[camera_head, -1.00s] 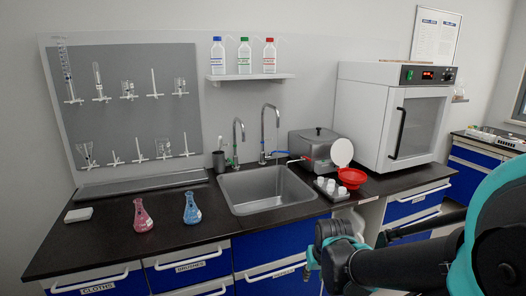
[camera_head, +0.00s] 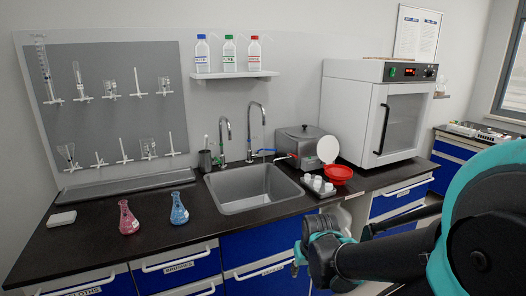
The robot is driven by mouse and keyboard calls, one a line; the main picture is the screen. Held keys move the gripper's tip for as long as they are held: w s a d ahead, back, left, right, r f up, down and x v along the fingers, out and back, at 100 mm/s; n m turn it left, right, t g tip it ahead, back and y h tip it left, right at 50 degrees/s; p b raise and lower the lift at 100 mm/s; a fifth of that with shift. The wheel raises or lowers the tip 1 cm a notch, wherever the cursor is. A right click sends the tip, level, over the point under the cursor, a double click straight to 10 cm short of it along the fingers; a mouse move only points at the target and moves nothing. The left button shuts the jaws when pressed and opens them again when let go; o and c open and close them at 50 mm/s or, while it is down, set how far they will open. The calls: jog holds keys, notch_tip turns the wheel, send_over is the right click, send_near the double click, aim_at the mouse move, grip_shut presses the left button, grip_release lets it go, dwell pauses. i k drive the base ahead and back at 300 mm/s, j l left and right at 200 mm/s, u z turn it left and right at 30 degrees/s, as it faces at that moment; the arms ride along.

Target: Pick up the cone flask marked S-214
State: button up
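Two cone flasks stand upright on the dark counter (camera_head: 95,245) left of the sink. One holds pink liquid (camera_head: 129,219), the other blue liquid (camera_head: 179,210). Their labels are too small to read, so I cannot tell which is S-214. My gripper (camera_head: 299,257) is at the lower middle, in front of the drawers and right of both flasks, well apart from them. It looks small and partly turned away, so its opening is unclear. I see nothing held in it.
A sink (camera_head: 252,205) with tall taps lies right of the flasks. A tray of small white cups (camera_head: 318,186), a red bowl (camera_head: 339,173) and a white oven (camera_head: 350,125) stand further right. A pegboard (camera_head: 110,65) with glassware is behind. A white block (camera_head: 61,218) lies at left.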

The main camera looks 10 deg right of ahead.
aim_at(179, 215)
jog(key=i+l, duration=0.35)
jog(key=l+u, duration=0.1)
jog(key=u, duration=1.4)
